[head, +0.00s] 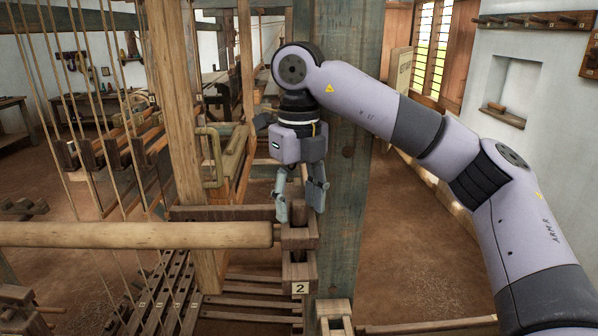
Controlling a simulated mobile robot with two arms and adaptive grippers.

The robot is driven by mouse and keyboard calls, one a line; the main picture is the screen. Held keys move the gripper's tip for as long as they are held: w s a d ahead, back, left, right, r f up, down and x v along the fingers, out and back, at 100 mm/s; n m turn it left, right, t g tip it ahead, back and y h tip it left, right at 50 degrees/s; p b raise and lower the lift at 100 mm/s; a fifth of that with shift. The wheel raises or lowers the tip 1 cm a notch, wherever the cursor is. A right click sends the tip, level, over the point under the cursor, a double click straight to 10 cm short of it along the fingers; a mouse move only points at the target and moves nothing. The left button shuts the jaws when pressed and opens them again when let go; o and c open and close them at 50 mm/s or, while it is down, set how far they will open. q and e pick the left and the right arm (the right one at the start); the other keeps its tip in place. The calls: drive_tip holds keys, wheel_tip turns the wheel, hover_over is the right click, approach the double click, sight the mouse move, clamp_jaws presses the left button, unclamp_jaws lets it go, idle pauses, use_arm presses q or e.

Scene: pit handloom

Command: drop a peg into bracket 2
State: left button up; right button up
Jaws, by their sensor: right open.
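Bracket 2 (299,270) is a dark wooden upright with a small "2" label, at the lower centre beside a blue-green post. My right gripper (300,212) points down just above the bracket's top. Its two fingers are apart, one on each side of the bracket's upper end. I cannot make out a peg between the fingers, and whether one sits in the bracket is hard to tell. A thick pale round beam (135,235) runs in from the left and ends at the bracket. My left gripper is out of view.
The blue-green post (345,190) stands close behind my right gripper. Ropes and wooden loom frames (185,120) fill the left. Slatted treadles (165,295) lie below the beam. The floor at the right (420,260) is mostly clear. A peg rail (535,20) hangs on the right wall.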

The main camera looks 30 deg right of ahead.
wheel_tip(320, 180, up, 11)
idle(0.4)
